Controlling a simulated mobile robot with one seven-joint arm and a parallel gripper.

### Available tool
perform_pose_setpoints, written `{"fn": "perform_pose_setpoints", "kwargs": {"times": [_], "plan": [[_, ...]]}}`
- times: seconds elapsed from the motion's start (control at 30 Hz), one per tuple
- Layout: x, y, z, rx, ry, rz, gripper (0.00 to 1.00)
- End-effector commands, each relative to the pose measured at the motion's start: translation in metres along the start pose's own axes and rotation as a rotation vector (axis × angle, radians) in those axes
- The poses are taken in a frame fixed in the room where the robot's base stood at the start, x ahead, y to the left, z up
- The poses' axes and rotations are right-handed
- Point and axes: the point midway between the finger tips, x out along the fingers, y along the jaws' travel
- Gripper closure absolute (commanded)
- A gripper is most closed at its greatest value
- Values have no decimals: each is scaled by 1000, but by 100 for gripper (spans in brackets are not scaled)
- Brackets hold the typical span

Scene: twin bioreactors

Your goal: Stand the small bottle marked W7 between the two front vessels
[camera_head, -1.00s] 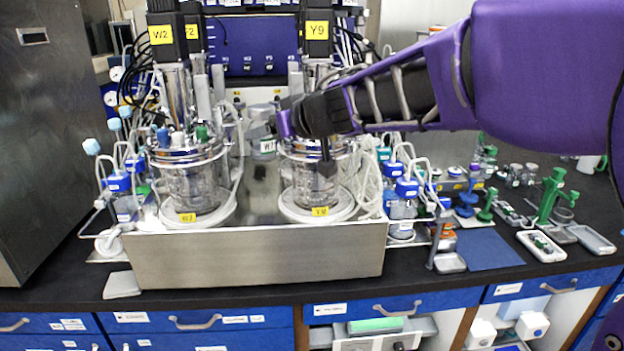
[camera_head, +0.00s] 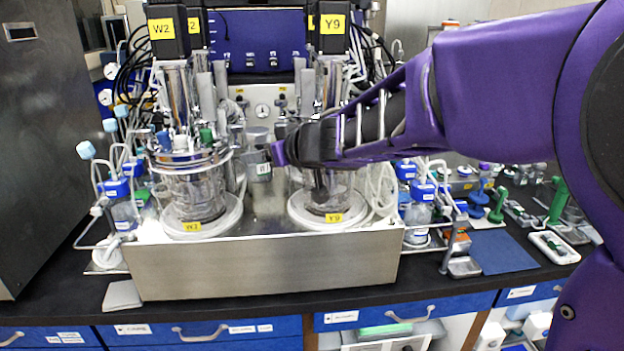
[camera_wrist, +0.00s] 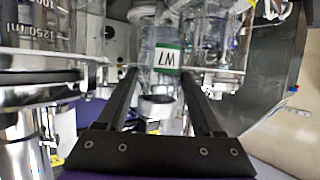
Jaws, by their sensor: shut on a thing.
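The small W7 bottle (camera_head: 257,152) is clear, with a white and green label. It is in the gap between the two front vessels, towards their back. My gripper (camera_head: 277,152) reaches in from the right and is shut on it; in the wrist view the bottle (camera_wrist: 160,38) stands at the ends of the two dark fingers (camera_wrist: 162,78). The left front vessel (camera_head: 195,188), tagged W2, and the right front vessel (camera_head: 340,190), tagged Y9, stand on round white bases. My arm hides the upper part of the Y9 vessel. I cannot tell whether the bottle touches the surface below.
The vessels stand on a steel platform (camera_head: 265,270) with bare metal between the bases. Tubing and blue-capped bottles (camera_head: 420,190) crowd both sides. Dark head units (camera_head: 167,30) rise above the vessels. A blue mat (camera_head: 503,250) lies on the bench at right.

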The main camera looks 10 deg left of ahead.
Motion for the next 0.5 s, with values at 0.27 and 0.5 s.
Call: {"fn": "perform_pose_setpoints", "kwargs": {"times": [0.27,0.5], "plan": [[20,0,47,3,-4,-1,95],[29,0,68,0,-3,-1,95]]}}
